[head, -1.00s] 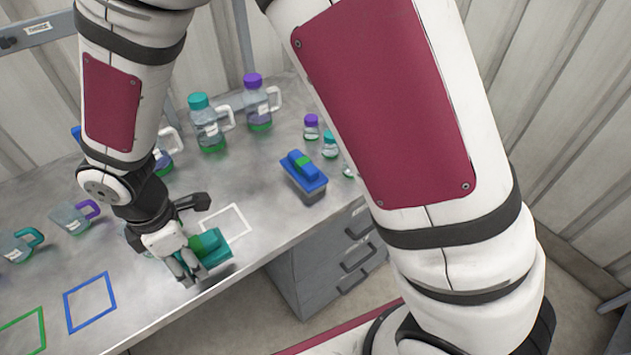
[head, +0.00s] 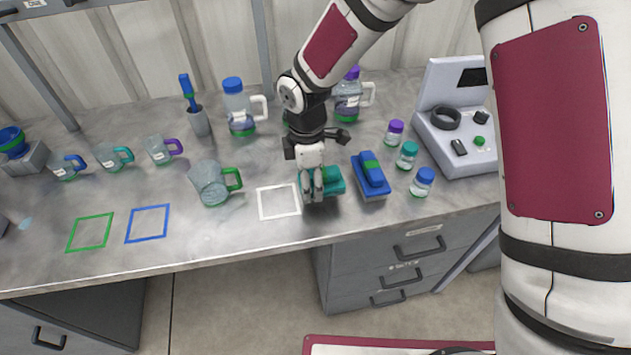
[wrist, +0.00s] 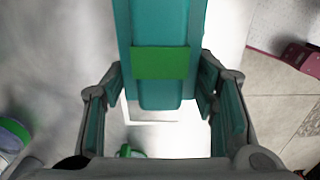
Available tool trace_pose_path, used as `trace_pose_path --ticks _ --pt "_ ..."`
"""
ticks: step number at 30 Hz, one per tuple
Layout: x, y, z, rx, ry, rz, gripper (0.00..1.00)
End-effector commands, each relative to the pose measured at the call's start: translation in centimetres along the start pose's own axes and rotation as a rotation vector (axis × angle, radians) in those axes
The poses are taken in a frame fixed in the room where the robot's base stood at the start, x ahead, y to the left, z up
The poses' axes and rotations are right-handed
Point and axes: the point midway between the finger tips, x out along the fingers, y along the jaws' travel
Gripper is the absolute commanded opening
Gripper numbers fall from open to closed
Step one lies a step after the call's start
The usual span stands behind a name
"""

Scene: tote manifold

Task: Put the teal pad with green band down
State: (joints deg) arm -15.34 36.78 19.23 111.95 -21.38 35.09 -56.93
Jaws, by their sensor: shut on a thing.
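The teal pad (head: 334,182) with its green band is in my gripper (head: 313,190), just right of the white square outline (head: 279,215) in the head view. In the wrist view the teal pad (wrist: 160,20) lies between the fingers, its green band (wrist: 160,63) across it. My gripper (wrist: 160,92) is shut on the pad. Part of the white outline (wrist: 150,122) shows past the pad's end. The fingers hide part of the pad in the head view, and I cannot tell its height above the bench.
A blue pad on a grey block (head: 370,176) stands close to the right. A jug with a green handle (head: 211,184) stands left of the white outline. Small capped jars (head: 422,183) and a grey console (head: 460,125) are farther right. Green (head: 90,232) and blue (head: 148,224) outlines are empty.

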Motion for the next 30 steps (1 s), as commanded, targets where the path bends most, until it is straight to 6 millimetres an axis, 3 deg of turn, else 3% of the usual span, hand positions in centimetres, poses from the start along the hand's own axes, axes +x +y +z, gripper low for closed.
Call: trace_pose_path --ticks 9,16,29,30 --pt "0.3 2.3 2.0 0.003 0.000 0.000 0.09" --pt "3.5 2.0 1.7 0.000 0.000 -0.002 0.09" --pt "4.2 2.1 1.7 0.000 0.000 0.000 0.09" --pt "4.1 2.1 1.7 0.000 0.000 0.001 0.60"
